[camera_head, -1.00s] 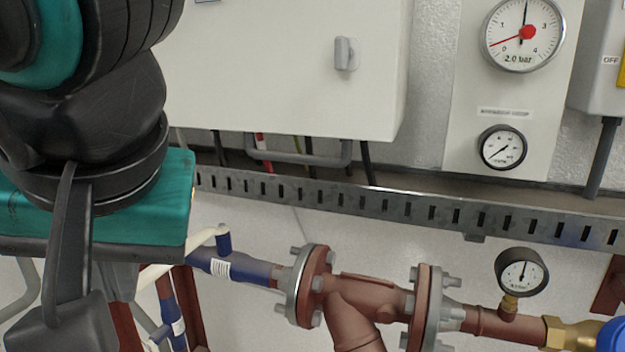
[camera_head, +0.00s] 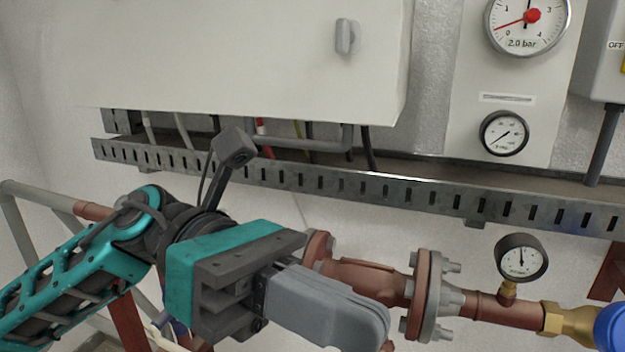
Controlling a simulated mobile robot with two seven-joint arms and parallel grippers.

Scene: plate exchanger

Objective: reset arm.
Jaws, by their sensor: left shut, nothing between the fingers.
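My left arm comes in from the lower left, with teal and black links. My left gripper (camera_head: 378,330) is shut and empty, its grey fingers together and pointing to the lower right. In the picture it overlaps the reddish-brown pipe (camera_head: 365,277) and hides part of the left flange (camera_head: 318,250). I cannot tell whether it touches the pipe. My right gripper is not in view.
A white cabinet (camera_head: 240,60) hangs on the wall above a slotted metal cable tray (camera_head: 400,197). Gauges (camera_head: 528,22) are at the right. A small pipe gauge (camera_head: 521,258) and a right flange (camera_head: 425,296) stand right of my gripper. A grey railing (camera_head: 30,192) is at the left.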

